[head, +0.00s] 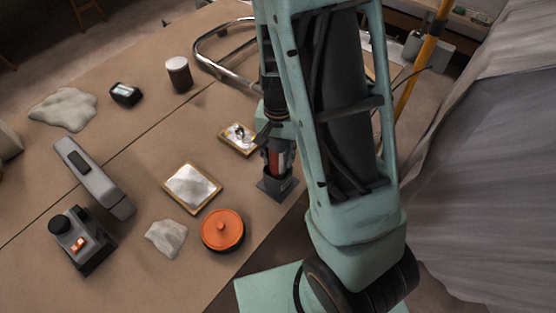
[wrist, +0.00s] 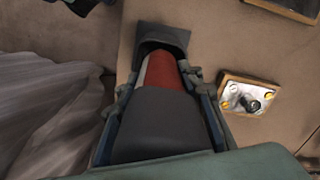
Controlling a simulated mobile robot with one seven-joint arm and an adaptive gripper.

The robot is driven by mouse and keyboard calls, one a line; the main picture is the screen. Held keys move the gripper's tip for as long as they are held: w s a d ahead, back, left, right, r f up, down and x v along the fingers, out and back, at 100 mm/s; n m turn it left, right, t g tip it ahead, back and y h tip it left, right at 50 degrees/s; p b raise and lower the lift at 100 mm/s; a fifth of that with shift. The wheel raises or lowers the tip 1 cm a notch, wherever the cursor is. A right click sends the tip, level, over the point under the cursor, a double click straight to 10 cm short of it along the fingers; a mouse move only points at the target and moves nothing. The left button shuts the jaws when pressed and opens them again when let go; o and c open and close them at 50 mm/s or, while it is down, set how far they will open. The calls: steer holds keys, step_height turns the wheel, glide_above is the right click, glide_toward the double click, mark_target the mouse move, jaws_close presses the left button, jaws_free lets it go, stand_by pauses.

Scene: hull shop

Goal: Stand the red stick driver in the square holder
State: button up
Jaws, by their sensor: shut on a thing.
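The red stick driver (head: 279,160) stands roughly upright at the table's near right edge, with a red band and dark ends. In the wrist view its dark end (wrist: 160,130) is nearest and its red part (wrist: 166,78) lies between the fingers. My gripper (head: 272,138) is shut on it; its fingers also flank it in the wrist view (wrist: 158,88). The dark square holder (head: 275,187) is directly below the driver, and shows at the top of the wrist view (wrist: 162,36). The driver's far end meets the holder's opening; how deep it sits is hidden.
A small wooden-framed plate with metal fittings (head: 238,148) lies just beside the driver. A framed panel (head: 191,188), an orange round tin (head: 222,230) and a crumpled cloth (head: 166,238) lie to the left. A bent metal tube (head: 205,60) is behind. Grey sheeting (head: 480,190) hangs at right.

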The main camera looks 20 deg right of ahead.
mark_target(277, 148)
steer(key=shift+f, duration=1)
steer(key=shift+f, duration=0.2)
steer(key=o, duration=1.2)
steer(key=shift+c, duration=0.2)
steer(key=shift+r, duration=0.1)
step_height(277, 148, up, 12)
steer(key=shift+r+p, duration=0.1)
steer(key=shift+p, duration=0.35)
